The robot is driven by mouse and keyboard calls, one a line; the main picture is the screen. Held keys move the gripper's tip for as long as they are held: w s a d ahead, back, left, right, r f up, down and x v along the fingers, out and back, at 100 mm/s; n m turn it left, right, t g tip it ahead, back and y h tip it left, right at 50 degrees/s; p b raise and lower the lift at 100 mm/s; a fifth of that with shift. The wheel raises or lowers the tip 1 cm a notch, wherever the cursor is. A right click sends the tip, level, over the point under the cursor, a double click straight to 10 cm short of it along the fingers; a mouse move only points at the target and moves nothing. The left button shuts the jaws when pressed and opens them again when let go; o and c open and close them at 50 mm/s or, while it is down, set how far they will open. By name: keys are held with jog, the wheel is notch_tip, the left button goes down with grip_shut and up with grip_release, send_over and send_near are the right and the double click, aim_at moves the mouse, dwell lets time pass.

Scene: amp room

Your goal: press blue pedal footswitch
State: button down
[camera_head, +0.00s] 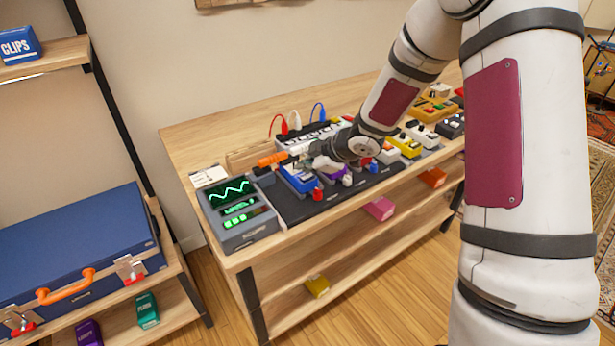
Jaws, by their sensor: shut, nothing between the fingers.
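A blue pedal (299,180) sits on the dark pedalboard (290,208) near the left part of the wooden bench, with a red piece at its front end. My gripper (308,161) reaches in from the right, low over the back part of the blue pedal. Its fingers are small and partly lost against the pedals; they look shut and empty. I cannot tell whether the fingertips touch the pedal. The footswitch on the blue pedal is too small to make out clearly.
A grey meter with a green screen (238,214) stands left of the pedalboard. Yellow (406,146) and white pedals (421,134) stand farther right. Red, white and blue cables rise behind. A shelf with a blue case (75,245) stands at left. My arm covers the right side.

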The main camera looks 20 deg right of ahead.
aim_at(306, 178)
jog(key=shift+f, duration=0.45)
jog(key=shift+f+b, duration=0.45)
jog(key=shift+b, duration=0.1)
dwell(0.8)
jog(key=shift+r+p, duration=0.9)
jog(key=shift+p, duration=0.2)
jog(key=shift+r, duration=0.1)
notch_tip(306, 178, up, 4)
jog(key=p, duration=0.5)
jog(key=shift+s+r, duration=0.1)
jog(key=shift+r, duration=0.1)
jog(key=shift+r+p, duration=0.2)
jog(key=shift+p, duration=0.25)
